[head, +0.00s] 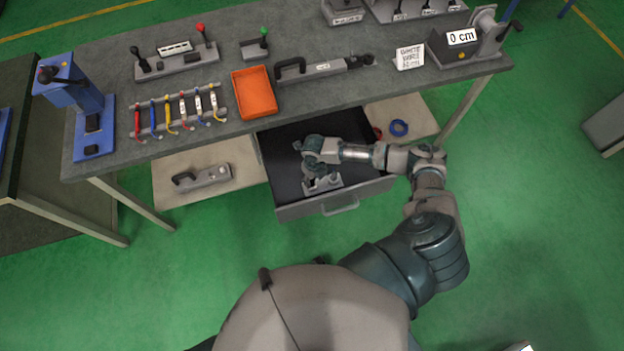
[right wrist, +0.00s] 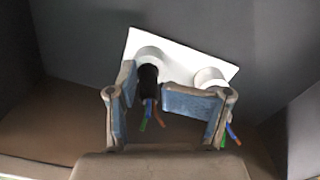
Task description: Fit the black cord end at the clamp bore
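The black cord end (right wrist: 148,82) shows in the right wrist view, with green, blue and orange wires at its tip pointing towards me. It meets a white ring-shaped bore (right wrist: 152,55) on a white plate (right wrist: 192,48); how deep it sits I cannot tell. My right gripper (right wrist: 149,80) has its fingertips folded in on both sides of the cord and appears shut on it. A second white bore (right wrist: 209,75) is to the right, with wires below it partly hidden by a finger. In the head view my right gripper (head: 320,178) is over the open drawer. My left gripper is out of view.
The drawer (head: 350,193) is open under the grey workbench (head: 225,55), its walls close around my right gripper. An orange tray (head: 254,92), coloured cables (head: 182,112) and a blue press-like device (head: 75,95) stand on the bench.

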